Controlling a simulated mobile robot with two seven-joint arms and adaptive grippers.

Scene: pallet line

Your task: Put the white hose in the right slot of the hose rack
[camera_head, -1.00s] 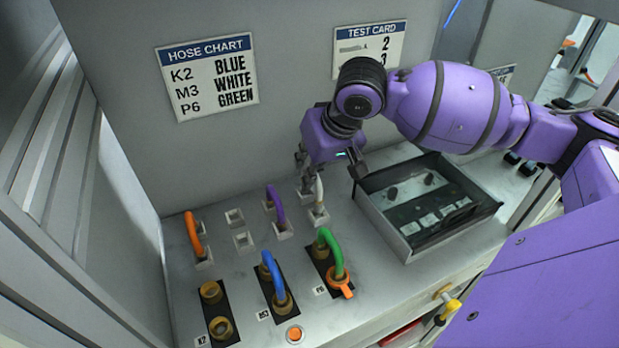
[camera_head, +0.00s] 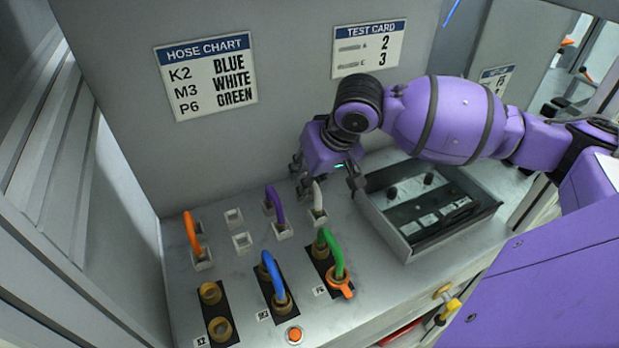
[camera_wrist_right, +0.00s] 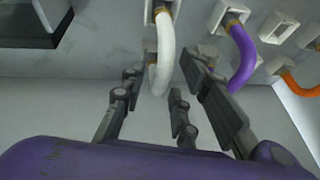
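The white hose (camera_head: 318,196) is at the rightmost slot of the hose rack (camera_head: 242,241), beside the purple hose. Its near end sits in a white socket; its far end is partly hidden by my gripper in the head view. The right wrist view also shows the white hose (camera_wrist_right: 163,50), curved, with one end in a socket. My right gripper (camera_head: 328,186) is open above and behind the hose. In the right wrist view its fingers (camera_wrist_right: 162,85) stand apart on both sides of the hose, with gaps showing. My left gripper is not in view.
The rack also holds an orange hose (camera_head: 193,235) and a purple hose (camera_head: 276,208), with empty sockets between them. In front, blue (camera_head: 273,275) and green (camera_head: 332,250) hoses sit on black port plates. A dark open tray (camera_head: 410,248) stands close right of the rack.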

